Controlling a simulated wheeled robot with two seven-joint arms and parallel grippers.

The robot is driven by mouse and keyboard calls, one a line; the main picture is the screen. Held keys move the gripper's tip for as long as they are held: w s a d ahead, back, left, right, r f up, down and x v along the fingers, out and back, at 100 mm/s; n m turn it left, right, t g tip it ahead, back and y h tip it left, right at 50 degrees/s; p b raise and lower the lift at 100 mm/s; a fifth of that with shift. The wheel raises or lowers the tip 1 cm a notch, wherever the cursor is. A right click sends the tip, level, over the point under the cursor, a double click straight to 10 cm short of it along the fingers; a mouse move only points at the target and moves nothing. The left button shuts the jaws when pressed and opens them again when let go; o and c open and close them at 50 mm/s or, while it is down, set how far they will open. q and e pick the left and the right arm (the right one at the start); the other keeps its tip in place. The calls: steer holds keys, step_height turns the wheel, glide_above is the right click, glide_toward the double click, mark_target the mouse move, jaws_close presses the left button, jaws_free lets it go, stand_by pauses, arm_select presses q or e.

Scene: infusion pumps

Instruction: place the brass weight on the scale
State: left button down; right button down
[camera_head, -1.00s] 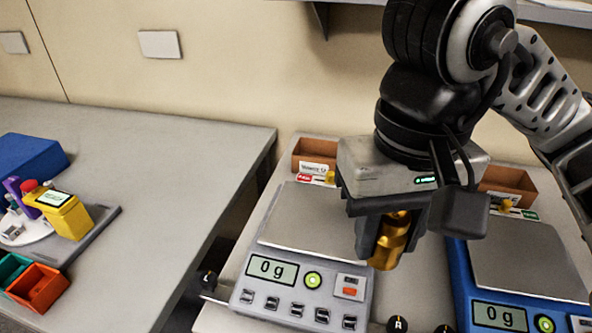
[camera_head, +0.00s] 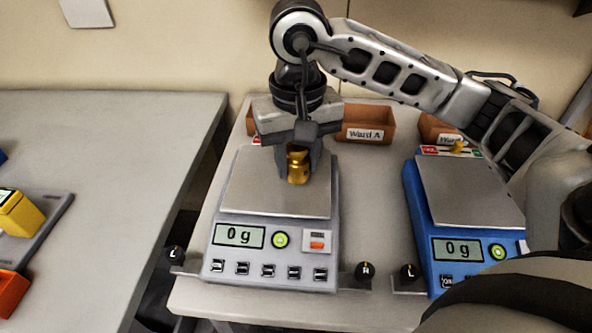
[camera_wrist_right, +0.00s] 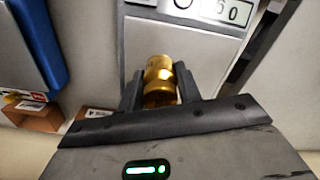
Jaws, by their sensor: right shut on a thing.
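My right gripper (camera_head: 298,168) is shut on the brass weight (camera_head: 298,167), a small golden cylinder with a narrower neck. The weight also shows between the fingers in the right wrist view (camera_wrist_right: 160,82). It is over the pan of the grey scale (camera_head: 262,196), toward the pan's right back part. The display of the grey scale reads 0 g. A blue scale (camera_head: 425,232) stands to the right with an empty pan, and its display also reads 0 g. My left gripper is not in view.
Brown bins (camera_head: 366,124) stand behind the scales, one labelled Ward A. Black knobs (camera_head: 365,273) sit by the scales' front corners. A separate grey table (camera_head: 100,170) at the left holds a yellow device (camera_head: 20,214) and an orange bin (camera_head: 10,290). A gap separates the tables.

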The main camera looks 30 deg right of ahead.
mark_target(296, 176)
steer(key=f, duration=0.2)
steer(key=f+p, duration=0.1)
steer(key=shift+w+f, duration=0.15)
steer(key=shift+w, duration=0.15)
steer(key=shift+f+b, duration=0.3)
steer(key=shift+f, duration=0.1)
steer(key=c, duration=1)
jaws_free()
steer(key=shift+o, duration=0.2)
step_height(296, 176, up, 12)
steer(key=shift+r+p, duration=0.2)
steer(key=shift+p, duration=0.1)
steer(key=shift+s, duration=0.1)
